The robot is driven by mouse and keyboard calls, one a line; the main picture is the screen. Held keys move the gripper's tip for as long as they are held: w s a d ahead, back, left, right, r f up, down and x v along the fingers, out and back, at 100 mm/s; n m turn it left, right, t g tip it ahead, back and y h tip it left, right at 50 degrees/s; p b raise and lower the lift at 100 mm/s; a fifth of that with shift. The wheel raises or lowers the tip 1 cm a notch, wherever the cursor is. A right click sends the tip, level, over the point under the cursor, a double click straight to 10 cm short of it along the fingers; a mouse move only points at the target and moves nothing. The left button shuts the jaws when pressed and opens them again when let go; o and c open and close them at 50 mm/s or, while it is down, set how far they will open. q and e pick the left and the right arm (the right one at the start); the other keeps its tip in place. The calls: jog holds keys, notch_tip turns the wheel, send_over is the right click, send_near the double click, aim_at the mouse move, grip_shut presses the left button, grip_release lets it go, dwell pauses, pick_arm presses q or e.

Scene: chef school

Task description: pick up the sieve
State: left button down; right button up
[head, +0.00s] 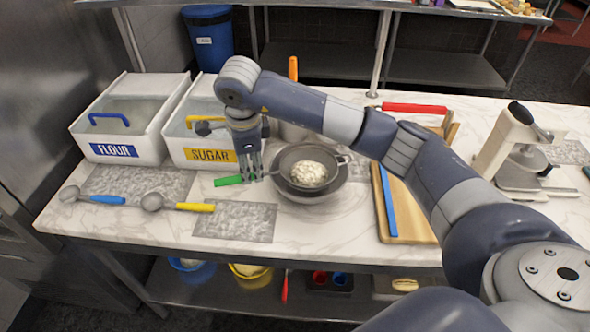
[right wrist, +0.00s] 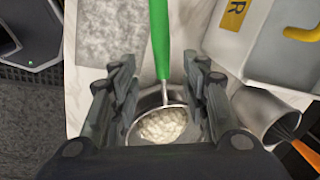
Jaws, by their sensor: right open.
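The sieve (head: 285,160) is a round dark mesh with a green handle (head: 228,181) pointing left. It rests on a grey metal bowl (head: 312,197) on the marble counter and holds a white lumpy heap (head: 308,174). In the right wrist view, the green handle (right wrist: 160,40) runs up from the sieve's rim. My right gripper (head: 251,178) points down at the handle, between its green grip and the mesh. Its fingers (right wrist: 161,76) are open, one on each side of the handle's thin part. They hold nothing. My left gripper is not in view.
A FLOUR bin (head: 115,150) and a SUGAR bin (head: 206,155) stand at the back left. Scoops with a blue handle (head: 108,199) and a yellow handle (head: 195,207) lie on the left. A cutting board (head: 412,215) and a metal press (head: 520,160) are on the right.

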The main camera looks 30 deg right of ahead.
jog(key=shift+w+f, duration=0.1)
jog(key=shift+f, duration=0.35)
jog(key=f+p, duration=0.1)
jog(key=w+f+p, duration=0.1)
jog(key=f, duration=0.2)
jog(key=shift+w+a+f+p, duration=0.15)
jog(key=shift+a+f+p, duration=0.15)
jog(key=shift+p, duration=0.1)
jog(key=shift+w+d+f, duration=0.1)
jog(key=shift+f, duration=0.3)
jog(key=shift+c, duration=0.4)
jog(key=shift+r, duration=0.1)
grip_shut()
